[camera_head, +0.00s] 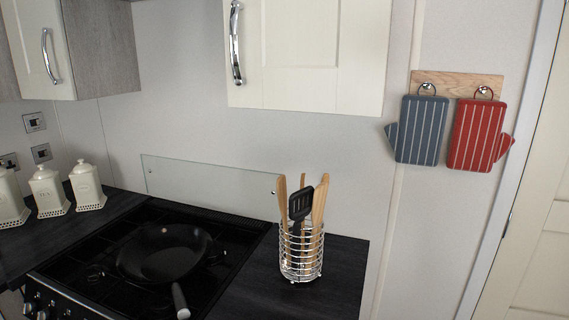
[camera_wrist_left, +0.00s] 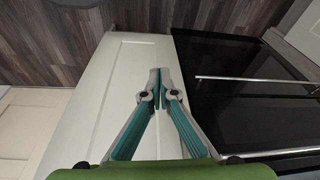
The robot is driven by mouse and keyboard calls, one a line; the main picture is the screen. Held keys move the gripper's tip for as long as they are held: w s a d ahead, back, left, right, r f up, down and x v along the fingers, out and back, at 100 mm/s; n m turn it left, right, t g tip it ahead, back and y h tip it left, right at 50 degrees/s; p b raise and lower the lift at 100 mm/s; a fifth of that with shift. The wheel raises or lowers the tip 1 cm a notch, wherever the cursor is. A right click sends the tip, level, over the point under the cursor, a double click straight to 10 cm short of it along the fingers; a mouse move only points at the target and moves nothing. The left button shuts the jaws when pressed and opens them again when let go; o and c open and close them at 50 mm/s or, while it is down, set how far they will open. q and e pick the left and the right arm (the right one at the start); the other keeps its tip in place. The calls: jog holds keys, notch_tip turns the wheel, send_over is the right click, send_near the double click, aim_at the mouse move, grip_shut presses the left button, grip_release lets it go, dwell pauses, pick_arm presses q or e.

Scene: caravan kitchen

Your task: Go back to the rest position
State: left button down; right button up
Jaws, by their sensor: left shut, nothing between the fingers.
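My left gripper (camera_wrist_left: 160,84) shows in the left wrist view. Its two teal and grey fingers are shut tip to tip with nothing between them. Behind it are a cream cabinet door (camera_wrist_left: 104,88) and a dark glass oven door (camera_wrist_left: 235,100); the fingers do not appear to touch either. Neither gripper shows in the head view, and my right gripper is not seen at all.
A black frying pan (camera_head: 163,254) sits on the black hob (camera_head: 95,285). A wire utensil holder (camera_head: 301,262) stands on the dark counter (camera_head: 343,270) beside it. Cream canisters (camera_head: 87,186) stand at left. Wall cabinets (camera_head: 305,50) hang above. The oven has metal bars (camera_wrist_left: 255,80).

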pick_arm(q)
jog(key=s+f, duration=0.3)
jog(key=f, duration=1)
jog(key=s+a+f+g, duration=0.2)
jog(key=s+a+f, duration=0.1)
jog(key=s+f, duration=1.4)
jog(key=shift+s+a, duration=0.15)
